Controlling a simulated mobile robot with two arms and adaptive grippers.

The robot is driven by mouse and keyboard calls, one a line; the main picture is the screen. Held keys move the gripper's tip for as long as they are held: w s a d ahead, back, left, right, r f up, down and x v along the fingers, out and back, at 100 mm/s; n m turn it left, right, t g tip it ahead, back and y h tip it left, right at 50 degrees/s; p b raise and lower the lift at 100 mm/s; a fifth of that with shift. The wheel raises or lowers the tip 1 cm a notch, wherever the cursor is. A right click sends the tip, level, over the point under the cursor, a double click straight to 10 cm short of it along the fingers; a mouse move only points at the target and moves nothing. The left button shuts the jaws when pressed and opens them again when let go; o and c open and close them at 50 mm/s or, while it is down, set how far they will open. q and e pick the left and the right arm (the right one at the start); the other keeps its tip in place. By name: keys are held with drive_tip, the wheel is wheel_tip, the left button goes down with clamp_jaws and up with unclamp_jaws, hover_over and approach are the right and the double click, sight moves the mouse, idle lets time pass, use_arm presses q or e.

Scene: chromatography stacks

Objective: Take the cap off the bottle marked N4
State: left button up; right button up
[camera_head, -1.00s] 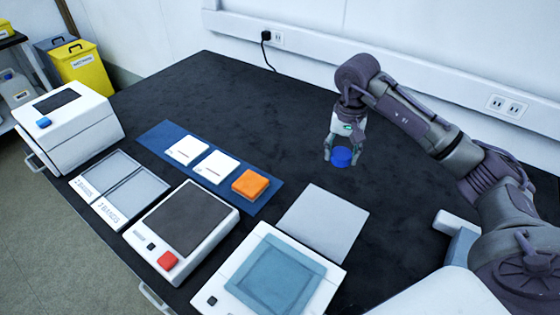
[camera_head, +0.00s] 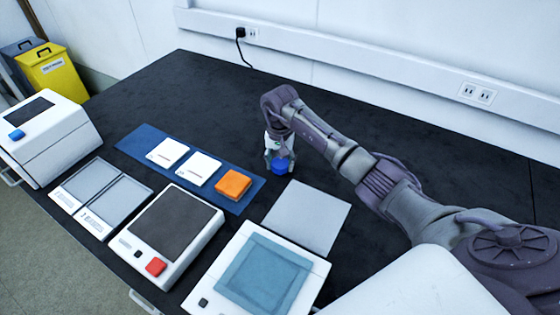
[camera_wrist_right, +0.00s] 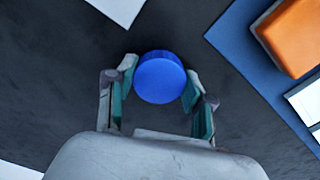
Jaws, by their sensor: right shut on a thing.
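My right gripper (camera_head: 280,157) is shut on a round blue cap (camera_head: 281,168), to the right of the blue mat and behind the flat grey plate. In the right wrist view the cap (camera_wrist_right: 160,78) sits between the two fingers (camera_wrist_right: 160,92), its flat top facing the camera. I cannot make out a bottle body under the cap or an N4 mark in either view. I cannot tell whether the cap is on something or how high it is above the table. My left gripper is not in view.
A blue mat (camera_head: 134,143) bears two white blocks and an orange block (camera_head: 233,184), close left of my right gripper. A grey plate (camera_head: 318,208), a device with a red button (camera_head: 156,267) and a white-framed device (camera_head: 237,246) stand in front. The black table (camera_head: 190,90) is clear behind.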

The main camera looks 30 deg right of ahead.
sight(280, 164)
drive_tip(key=shift+f, duration=0.2)
drive_tip(key=o, duration=1.3)
drive_tip(key=shift+c, duration=0.2)
wheel_tip(280, 164, up, 12)
drive_tip(key=b, duration=0.1)
drive_tip(key=shift+r, duration=0.2)
drive_tip(key=shift+f, duration=0.1)
